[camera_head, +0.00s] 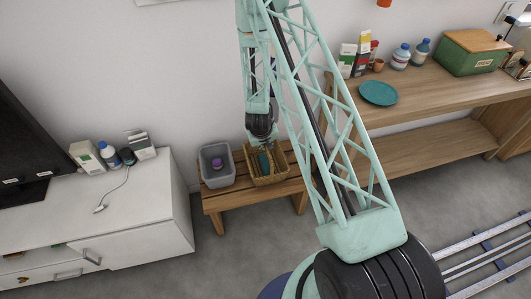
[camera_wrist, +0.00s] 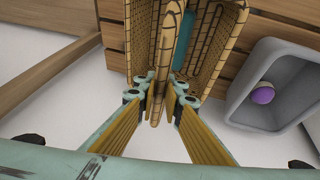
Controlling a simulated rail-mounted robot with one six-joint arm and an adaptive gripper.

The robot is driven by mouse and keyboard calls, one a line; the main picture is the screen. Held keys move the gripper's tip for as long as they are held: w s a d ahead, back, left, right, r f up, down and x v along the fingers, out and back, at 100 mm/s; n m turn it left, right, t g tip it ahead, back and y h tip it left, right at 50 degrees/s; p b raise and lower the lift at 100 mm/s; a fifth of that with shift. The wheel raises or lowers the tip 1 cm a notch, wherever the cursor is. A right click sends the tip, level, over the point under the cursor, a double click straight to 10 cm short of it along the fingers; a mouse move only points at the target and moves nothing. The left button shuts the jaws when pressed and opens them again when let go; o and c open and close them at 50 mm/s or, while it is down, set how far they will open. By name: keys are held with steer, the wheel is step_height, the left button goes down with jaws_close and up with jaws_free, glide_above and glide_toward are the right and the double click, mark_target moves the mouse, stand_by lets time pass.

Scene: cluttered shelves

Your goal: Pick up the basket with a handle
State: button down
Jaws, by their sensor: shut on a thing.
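The woven tan basket (camera_head: 283,172) is on the wooden bench in the head view, with a teal item (camera_head: 263,161) inside. The basket (camera_wrist: 210,45) also fills the upper middle of the wrist view, where its upright handle (camera_wrist: 168,50) shows edge-on. My gripper (camera_head: 262,142) is at the basket from above. In the wrist view my gripper (camera_wrist: 160,92) is shut on the handle, with one finger on each side. The head view is too small to show the grip, and whether the basket touches the bench is unclear.
A grey bin (camera_head: 216,180) with a purple item (camera_head: 216,163) stands close beside the basket on the bench (camera_head: 245,197). A white cabinet (camera_head: 110,215) is at left. A wooden table (camera_head: 430,95) at right holds a teal plate (camera_head: 378,93), bottles and a green box (camera_head: 470,55).

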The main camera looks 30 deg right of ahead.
steer(key=shift+r, duration=0.2)
steer(key=shift+r+p, duration=0.8)
steer(key=shift+r, duration=1.1)
steer(key=s+a+r+p, duration=0.1)
steer(key=s+a, duration=0.1)
steer(key=s, duration=1.4)
steer(key=shift+r, duration=0.2)
steer(key=shift+w+r+p, duration=0.1)
steer(key=shift+p, duration=0.2)
